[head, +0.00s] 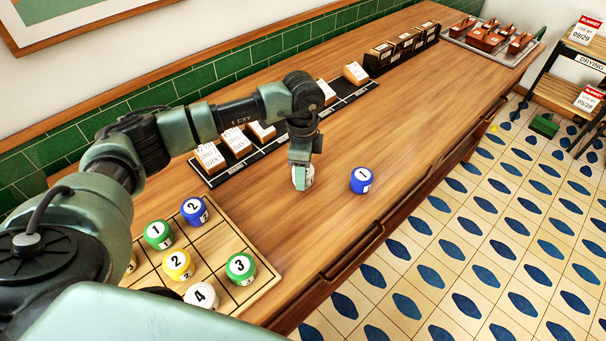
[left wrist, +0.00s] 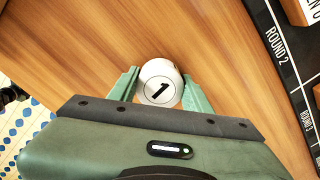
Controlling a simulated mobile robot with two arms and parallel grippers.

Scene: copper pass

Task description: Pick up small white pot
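The small white pot (left wrist: 160,83) has a black 1 on its top and stands between the two fingers of my left gripper (left wrist: 161,90) in the left wrist view. The fingers flank it closely on both sides; I cannot tell whether they press on it. In the head view my left gripper (head: 301,180) reaches straight down over the wooden counter, and the white pot (head: 308,176) shows only partly behind a finger. The pot appears to be on the counter or very close above it. My right gripper is not in view.
A blue pot marked 1 (head: 361,180) stands just to the right. A wooden grid board (head: 235,297) at lower left holds several coloured pots, including a white one marked 4 (head: 201,297). A black strip with cards (head: 222,176) lies behind.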

